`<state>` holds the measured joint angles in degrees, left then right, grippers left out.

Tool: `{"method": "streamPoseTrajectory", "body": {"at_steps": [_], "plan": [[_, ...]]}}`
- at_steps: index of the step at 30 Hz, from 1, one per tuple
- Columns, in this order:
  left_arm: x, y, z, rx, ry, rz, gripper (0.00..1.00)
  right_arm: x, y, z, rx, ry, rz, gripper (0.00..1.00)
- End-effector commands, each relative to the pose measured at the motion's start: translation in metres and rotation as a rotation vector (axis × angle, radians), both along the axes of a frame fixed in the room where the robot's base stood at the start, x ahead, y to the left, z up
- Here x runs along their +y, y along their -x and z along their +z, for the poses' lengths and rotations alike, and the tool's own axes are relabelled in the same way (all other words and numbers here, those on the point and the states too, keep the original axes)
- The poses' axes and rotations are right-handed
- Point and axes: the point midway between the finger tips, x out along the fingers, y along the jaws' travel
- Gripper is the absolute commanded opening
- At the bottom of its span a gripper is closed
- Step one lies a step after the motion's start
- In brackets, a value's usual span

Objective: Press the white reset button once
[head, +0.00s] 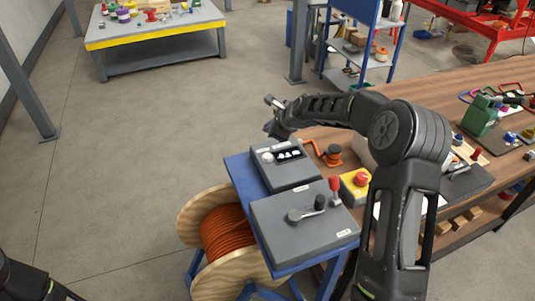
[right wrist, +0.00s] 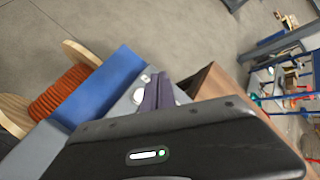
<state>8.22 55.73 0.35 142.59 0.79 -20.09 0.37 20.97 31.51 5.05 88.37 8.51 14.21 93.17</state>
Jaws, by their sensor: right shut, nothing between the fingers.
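The white reset button (head: 268,157) is a small round knob on the left of the sloped top of a grey control box (head: 290,178). My right gripper (head: 268,127) is above and beyond the box's far edge, apart from the button in the head view. In the right wrist view, its dark purple fingers (right wrist: 159,92) are shut with nothing between them. They overlap the box's top, with small white parts showing on both sides; I cannot tell which is the button. At the lower left of the head view, only part of my left arm shows, without its gripper.
A second grey box (head: 305,226) with a black lever and a red-handled lever stands in front. A yellow box with a red button (head: 361,180) is at right. An orange cable reel (head: 228,235) stands left of the blue stand (head: 242,178). The floor at left is clear.

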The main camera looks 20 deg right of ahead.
Motion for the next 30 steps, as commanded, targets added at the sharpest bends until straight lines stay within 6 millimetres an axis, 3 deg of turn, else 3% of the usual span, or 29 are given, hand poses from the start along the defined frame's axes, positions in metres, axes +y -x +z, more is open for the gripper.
{"method": "streamPoseTrajectory", "body": {"at_steps": [8,22,30], "plan": [[-0.001,-0.001,-0.009,-0.004,0.001,-0.001,0.00,0.000,0.000,-0.012,0.002,-0.001,-0.001,0.00],[-0.003,-0.006,-0.047,-0.020,0.012,-0.005,0.00,0.000,0.000,-0.071,0.000,0.000,0.000,0.00],[-0.004,-0.008,-0.058,-0.026,0.016,-0.007,0.00,0.000,0.000,-0.088,0.001,0.000,0.001,0.00]]}}
